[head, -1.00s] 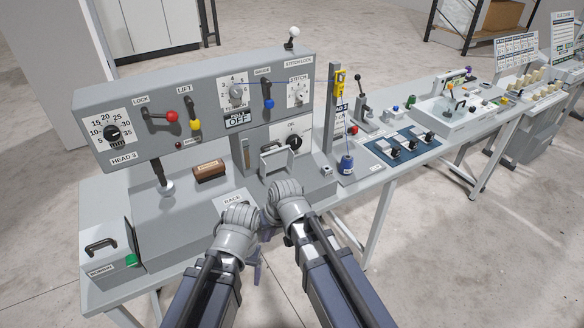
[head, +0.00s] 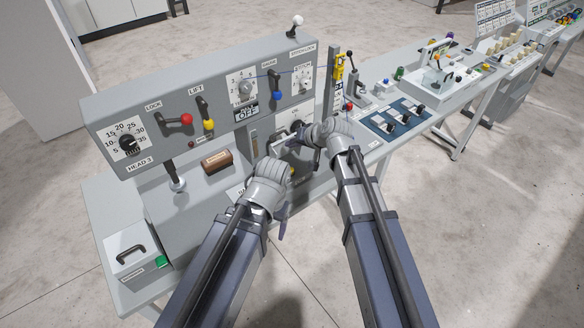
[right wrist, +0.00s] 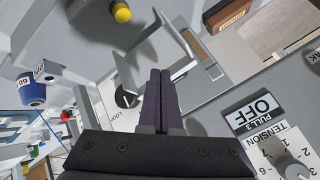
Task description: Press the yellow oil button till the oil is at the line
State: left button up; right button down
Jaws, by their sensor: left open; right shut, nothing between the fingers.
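The yellow oil button (right wrist: 121,12) is at the top edge of the right wrist view, on a grey surface beyond a grey bracket. In the head view only a bit of yellow (head: 291,171) shows between my arms. My right gripper (right wrist: 158,72) is shut and empty; it points at the lower panel by the bracket, apart from the button. A narrow slotted window (right wrist: 213,72), brownish at one end, looks like the oil gauge; its line and level are too small to read. My left gripper (head: 282,222) is open and empty, lower, before the machine's front edge.
The grey bracket (right wrist: 178,42) stands out close to my right fingers. A round dial (right wrist: 127,98) is beside them. A brown block (head: 217,162) lies on the machine bed. A blue spool (right wrist: 32,90) stands nearby. The floor in front is clear.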

aim_at(292, 172)
jog(key=shift+f, duration=0.1)
notch_tip(292, 172, down, 9)
jog(key=b, duration=0.8)
jog(key=shift+b, duration=0.4)
dwell(1.5)
jog(key=shift+f+b, duration=0.25)
jog(key=shift+b, duration=0.2)
jog(key=shift+f+b, duration=0.5)
dwell(0.6)
jog(key=shift+r, duration=0.15)
jog(key=shift+r+p, duration=0.75)
jog(key=shift+p, duration=0.2)
